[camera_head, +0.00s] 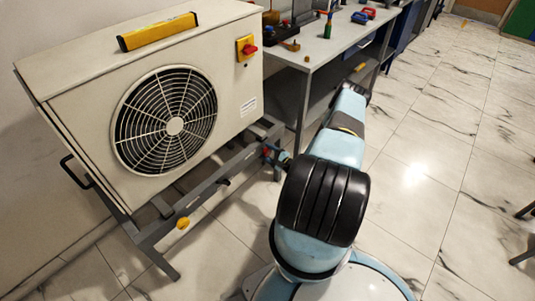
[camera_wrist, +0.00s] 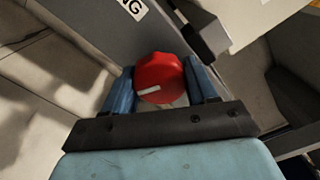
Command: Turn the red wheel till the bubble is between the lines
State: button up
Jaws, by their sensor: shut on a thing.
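The red wheel (camera_wrist: 158,76) shows in the wrist view as a round red knob with a white mark pointing to the left and slightly down. My gripper (camera_wrist: 161,72) has a blue finger on either side of it and is shut on it. In the head view my gripper (camera_head: 273,156) is at the right end of the unit's grey frame, and only a little red of the wheel shows there. A yellow level (camera_head: 158,32) lies on top of the beige fan unit (camera_head: 106,85). Its bubble and lines are too small to make out.
A red switch on a yellow plate (camera_head: 246,48) is on the unit. A workbench (camera_head: 331,47) with small items stands behind.

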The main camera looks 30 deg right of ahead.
jog(key=n, duration=0.5)
jog(key=shift+s+a+f+n, duration=0.15)
jog(key=shift+s+f+n, duration=0.05)
jog(key=shift+n, duration=0.1)
jog(key=n, duration=0.5)
jog(key=shift+f+n, duration=0.1)
jog(key=shift+n, duration=0.3)
jog(key=shift+s, duration=0.1)
jog(key=o, duration=1)
jog(key=shift+w, duration=0.2)
jog(key=shift+o, duration=0.2)
jog(key=shift+s, duration=0.1)
jog(key=v, duration=1.3)
jog(key=shift+s+d, duration=0.2)
jog(key=shift+s, duration=0.1)
